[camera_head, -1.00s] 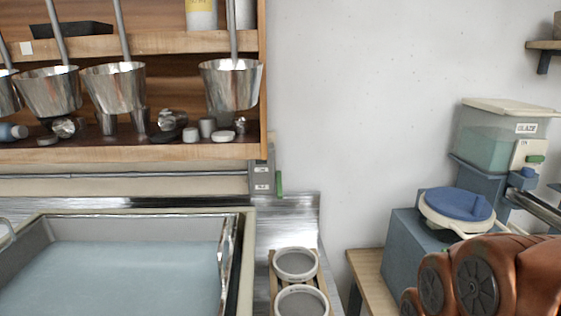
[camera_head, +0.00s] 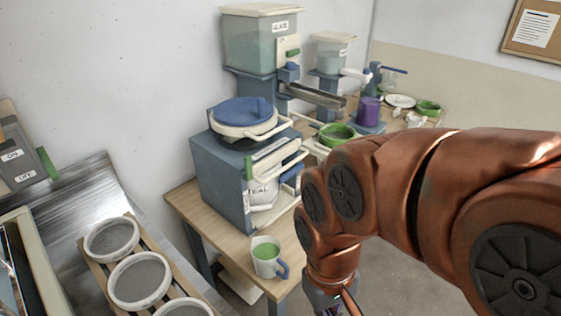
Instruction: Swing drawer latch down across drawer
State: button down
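A blue-grey cabinet (camera_head: 215,180) stands on the wooden table, with a blue-lidded cream tub on top. Its front has cream handle-like bars (camera_head: 275,158) and an opening with a white container marked with letters like "TEAL" (camera_head: 263,193). A small green upright piece (camera_head: 249,168) sits at the left edge of the front; it may be the drawer latch, but I cannot be sure. My gripper (camera_head: 330,304) is at the bottom edge, in front of the table and apart from the cabinet. It is mostly cut off, so its fingers do not show.
A white mug with green contents and a blue handle (camera_head: 267,258) stands near the table's front edge. A green bowl (camera_head: 337,134) and a purple cup (camera_head: 369,111) are further back. Round sieves (camera_head: 140,279) lie on a rack at lower left. Grey floor is open at right.

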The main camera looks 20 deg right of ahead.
aim_at(247, 160)
jog(key=u, duration=2.9)
jog(key=k, duration=0.95)
jog(key=z, duration=0.3)
